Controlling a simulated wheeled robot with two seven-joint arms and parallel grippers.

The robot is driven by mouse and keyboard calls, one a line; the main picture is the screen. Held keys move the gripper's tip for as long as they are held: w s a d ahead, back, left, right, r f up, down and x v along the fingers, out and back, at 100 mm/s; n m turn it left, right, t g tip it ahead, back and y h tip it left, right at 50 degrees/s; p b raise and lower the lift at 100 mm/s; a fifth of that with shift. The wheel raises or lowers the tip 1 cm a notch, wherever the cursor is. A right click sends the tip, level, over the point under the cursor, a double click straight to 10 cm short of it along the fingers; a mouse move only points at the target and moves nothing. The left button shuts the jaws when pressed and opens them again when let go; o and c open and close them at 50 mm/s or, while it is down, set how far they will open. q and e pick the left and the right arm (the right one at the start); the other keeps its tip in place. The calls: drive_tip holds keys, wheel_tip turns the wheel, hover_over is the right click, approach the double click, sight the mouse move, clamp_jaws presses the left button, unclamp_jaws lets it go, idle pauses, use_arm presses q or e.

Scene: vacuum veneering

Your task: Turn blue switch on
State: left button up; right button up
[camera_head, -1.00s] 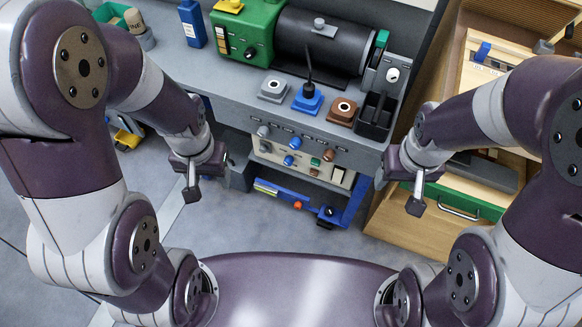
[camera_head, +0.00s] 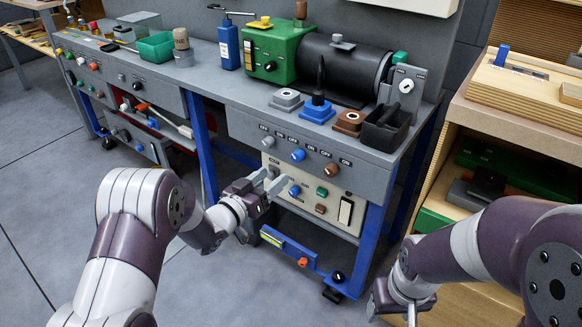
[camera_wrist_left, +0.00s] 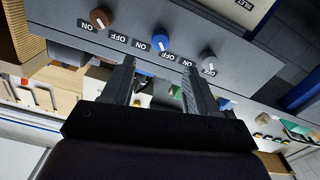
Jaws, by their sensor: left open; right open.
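The blue switch is a round blue knob (camera_head: 298,155) on the grey front panel, between a grey-white knob (camera_head: 268,142) and a brown knob (camera_head: 331,170). OFF and ON labels stand beside it. In the left wrist view the blue knob (camera_wrist_left: 161,42) shows beyond and between my fingertips, with a white pointer mark. My left gripper (camera_head: 274,181) is open and empty, in front of the panel and below the knob in the picture. It is apart from the knob in the wrist view (camera_wrist_left: 158,68). My right gripper (camera_head: 394,312) is open at the lower right, away from the panel.
A cream lower panel (camera_head: 310,213) carries another blue knob (camera_head: 294,190), green and brown buttons and a white rocker. A green machine with a black drum (camera_head: 330,66) stands on the bench. A wooden cabinet (camera_head: 470,180) is at the right. Floor is free at the left.

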sight(295, 158)
use_arm(q)
drive_tip(key=b+x, duration=0.3)
drive_tip(key=x, duration=0.6)
drive_tip(key=shift+f, duration=0.15)
drive_tip(key=shift+w+d, duration=0.3)
drive_tip(key=shift+w, duration=0.05)
drive_tip(key=c, duration=1)
drive_tip(key=shift+c, duration=0.2)
